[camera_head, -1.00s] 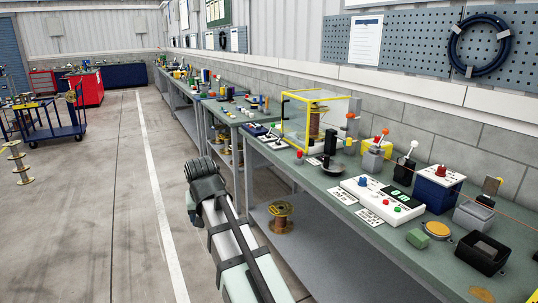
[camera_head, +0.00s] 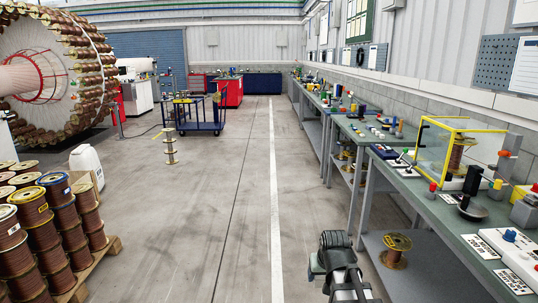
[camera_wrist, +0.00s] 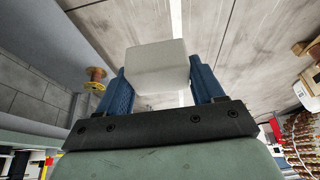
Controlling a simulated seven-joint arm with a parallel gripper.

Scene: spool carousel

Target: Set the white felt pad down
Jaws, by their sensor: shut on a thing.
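The white felt pad (camera_wrist: 157,66) shows in the wrist view as a pale block between the two blue fingers of my gripper (camera_wrist: 158,88). My gripper is shut on it, with a finger on each side. Behind the pad in that view is the open concrete floor. In the head view my arm shows at the bottom, right of centre, beside the front of the workbench (camera_head: 478,212). The pad and the fingers cannot be made out there.
The bench carries a yellow-framed clear box (camera_head: 455,150), a white control box (camera_head: 510,245) and several small devices. A copper spool (camera_head: 396,250) stands on its lower shelf. Stacked spools (camera_head: 35,235) on a pallet are at left. A blue cart (camera_head: 195,115) stands farther back.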

